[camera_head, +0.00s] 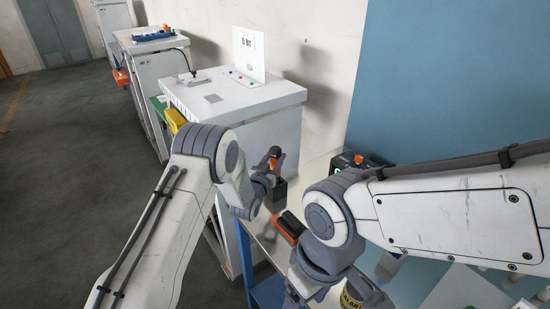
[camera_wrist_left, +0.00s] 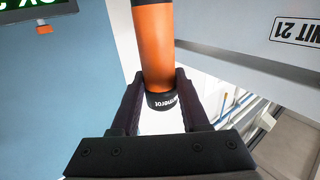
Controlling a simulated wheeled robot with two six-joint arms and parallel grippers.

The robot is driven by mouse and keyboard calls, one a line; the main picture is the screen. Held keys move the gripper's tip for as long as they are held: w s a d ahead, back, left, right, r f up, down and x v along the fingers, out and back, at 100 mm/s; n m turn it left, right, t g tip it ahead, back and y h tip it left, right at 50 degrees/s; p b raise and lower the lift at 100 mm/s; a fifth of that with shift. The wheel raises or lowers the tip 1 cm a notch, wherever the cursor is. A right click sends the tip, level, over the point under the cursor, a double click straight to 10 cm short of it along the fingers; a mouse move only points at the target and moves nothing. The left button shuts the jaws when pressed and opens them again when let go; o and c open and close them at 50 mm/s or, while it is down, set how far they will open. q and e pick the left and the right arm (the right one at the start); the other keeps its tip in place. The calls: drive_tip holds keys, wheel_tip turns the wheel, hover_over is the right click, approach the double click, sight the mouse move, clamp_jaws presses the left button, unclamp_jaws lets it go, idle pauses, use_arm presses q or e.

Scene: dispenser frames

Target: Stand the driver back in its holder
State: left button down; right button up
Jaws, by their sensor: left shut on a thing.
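The driver (camera_head: 274,164) has an orange grip with a black top and stands roughly upright at the near bench. My left gripper (camera_head: 266,176) is shut on it. In the left wrist view the orange driver (camera_wrist_left: 155,45), with a black lettered collar, lies between the two dark fingers of the gripper (camera_wrist_left: 157,90). A dark block that looks like the holder (camera_head: 277,192) is directly below the driver in the head view. My gripper and arm partly cover it, so I cannot tell whether the driver's lower end is inside. My right gripper (camera_head: 335,290) is low in front, partly cut off.
An orange-and-black item (camera_head: 290,227) lies on the bench near the holder. A dark unit with a green display (camera_head: 345,168) stands behind. A yellow can (camera_head: 350,299) is by my right gripper. A white cabinet (camera_head: 265,130) stands beyond the bench.

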use_arm(q)
drive_tip(key=shift+c, duration=2)
unclamp_jaws()
drive_tip(key=shift+f, duration=0.35)
drive_tip(key=shift+r, duration=0.1)
drive_tip(key=shift+s, duration=0.15)
drive_tip(key=s+a+r+m+g+y+b, duration=0.1)
drive_tip(key=s+g, duration=0.7)
drive_tip(key=s, duration=1.6)
drive_tip(key=s+a+r+m+g+y+b, duration=0.2)
drive_tip(key=s+g, duration=0.7)
drive_tip(key=s, duration=1.6)
drive_tip(key=shift+s+a+r+y+b, duration=0.15)
drive_tip(key=shift+a+r+y+b, duration=0.25)
drive_tip(key=shift+a+r+y, duration=0.6)
drive_tip(key=shift+d+f, duration=0.1)
drive_tip(key=shift+d, duration=0.1)
